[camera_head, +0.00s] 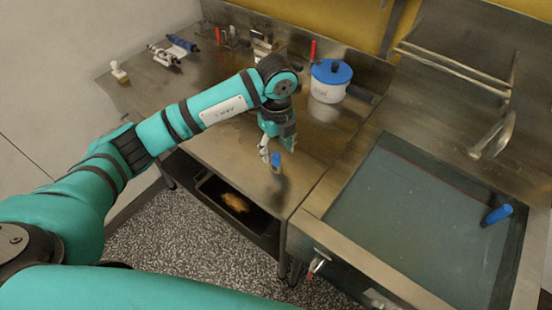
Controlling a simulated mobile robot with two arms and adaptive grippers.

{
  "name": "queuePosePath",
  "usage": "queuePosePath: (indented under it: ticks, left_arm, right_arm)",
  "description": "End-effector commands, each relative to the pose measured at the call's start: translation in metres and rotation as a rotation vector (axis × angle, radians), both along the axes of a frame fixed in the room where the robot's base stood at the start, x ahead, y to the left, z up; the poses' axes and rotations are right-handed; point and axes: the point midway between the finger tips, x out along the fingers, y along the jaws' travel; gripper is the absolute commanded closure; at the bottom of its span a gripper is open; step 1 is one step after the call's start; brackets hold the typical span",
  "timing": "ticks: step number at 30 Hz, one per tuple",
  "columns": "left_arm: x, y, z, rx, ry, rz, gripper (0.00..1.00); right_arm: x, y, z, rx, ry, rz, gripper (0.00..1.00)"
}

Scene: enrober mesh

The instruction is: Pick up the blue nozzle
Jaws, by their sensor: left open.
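A small upright blue piece (276,160), which looks like the blue nozzle, stands on the steel table (225,160) near its front edge. My left gripper (277,147) points down just above and behind it, with its fingers apart and nothing seen between them. I cannot tell whether a finger touches the blue piece. A second blue cylinder (497,214) lies tilted at the right side of the grey-green mesh bed. My right gripper is not in view.
A white pot with a blue lid (329,82) stands right behind my left gripper. A red-handled tool is beside it. Rollers (172,52) and a small white-topped item (119,71) are at the back left. The framed mesh bed (420,215) fills the right.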

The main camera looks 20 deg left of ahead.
Motion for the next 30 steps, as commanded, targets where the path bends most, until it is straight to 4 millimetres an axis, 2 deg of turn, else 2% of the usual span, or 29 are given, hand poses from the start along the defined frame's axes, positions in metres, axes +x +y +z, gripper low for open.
queuePosePath:
  ticks: [5, 9, 15, 22, 30]
  left_arm:
    - [0.0, 0.0, -0.01, 0.0, 0.002, 0.001, 0.48]
    - [0.0, 0.0, -0.03, 0.0, 0.006, 0.001, 0.48]
    - [0.001, 0.0, -0.054, -0.001, 0.002, 0.0, 0.48]
    - [0.002, 0.0, -0.057, -0.001, 0.0, -0.001, 0.48]
    - [0.002, 0.0, -0.056, -0.001, 0.0, -0.001, 0.82]
  right_arm:
    - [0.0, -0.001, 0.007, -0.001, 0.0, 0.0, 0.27]
    - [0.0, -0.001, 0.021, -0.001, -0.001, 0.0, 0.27]
    - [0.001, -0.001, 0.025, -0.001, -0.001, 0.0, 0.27]
    - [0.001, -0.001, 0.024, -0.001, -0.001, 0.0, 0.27]
    - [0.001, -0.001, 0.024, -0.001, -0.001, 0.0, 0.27]
